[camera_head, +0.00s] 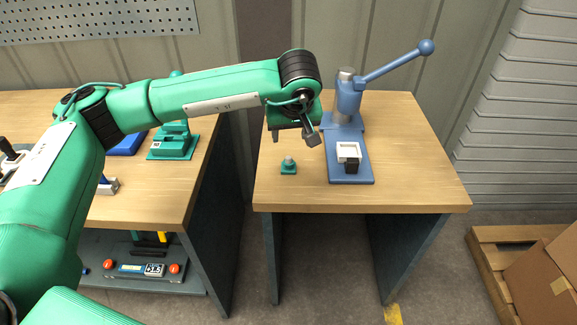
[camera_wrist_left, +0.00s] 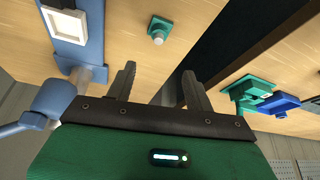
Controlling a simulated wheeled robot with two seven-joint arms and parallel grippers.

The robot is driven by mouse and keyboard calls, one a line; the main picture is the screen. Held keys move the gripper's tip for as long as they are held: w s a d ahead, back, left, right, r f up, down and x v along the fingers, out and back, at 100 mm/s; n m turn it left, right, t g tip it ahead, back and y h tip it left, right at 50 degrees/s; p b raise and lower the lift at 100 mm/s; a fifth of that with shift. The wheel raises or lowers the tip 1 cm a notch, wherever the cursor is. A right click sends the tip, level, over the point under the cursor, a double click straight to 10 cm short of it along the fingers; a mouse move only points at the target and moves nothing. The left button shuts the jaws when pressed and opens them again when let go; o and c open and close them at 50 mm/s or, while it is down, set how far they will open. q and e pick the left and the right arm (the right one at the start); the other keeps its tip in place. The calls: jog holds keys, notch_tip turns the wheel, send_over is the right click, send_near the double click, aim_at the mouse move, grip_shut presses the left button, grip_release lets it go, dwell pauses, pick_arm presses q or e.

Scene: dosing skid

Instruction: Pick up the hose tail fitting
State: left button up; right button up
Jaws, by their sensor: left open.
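The small grey piece that looks like the hose tail fitting (camera_head: 289,160) stands upright in a small green square base (camera_head: 288,170) near the front left of the right-hand table. It also shows in the left wrist view (camera_wrist_left: 158,38), top centre, with its green base. My left gripper (camera_head: 294,138) is open and empty, behind and above the fitting in the head view. Its two fingers (camera_wrist_left: 158,75) are apart in the wrist view, and the fitting lies beyond them, untouched. My right gripper is not in view.
A blue lever press (camera_head: 349,110) stands right of the fitting, with a white square nest (camera_head: 348,151) and a black block on its base. A gap separates this table (camera_head: 420,190) from the left one, which holds a green fixture (camera_head: 172,143). Cardboard boxes sit lower right.

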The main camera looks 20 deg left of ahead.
pick_arm(q)
send_over(288, 158)
jog(key=s, duration=0.2)
jog(key=f, duration=0.6)
jog(key=shift+w+d+f+p, duration=0.25)
jog(key=shift+d+f+p, duration=0.05)
jog(key=shift+d+p, duration=0.05)
jog(key=x, duration=0.2)
jog(key=p+x, duration=0.1)
jog(key=x, duration=0.2)
jog(key=shift+s+d, duration=0.1)
jog(key=shift+d, duration=0.1)
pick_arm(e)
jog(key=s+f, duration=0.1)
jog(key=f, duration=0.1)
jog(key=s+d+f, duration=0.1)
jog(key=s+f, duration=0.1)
pick_arm(q)
jog(key=shift+c, duration=0.4)
jog(key=c, duration=1)
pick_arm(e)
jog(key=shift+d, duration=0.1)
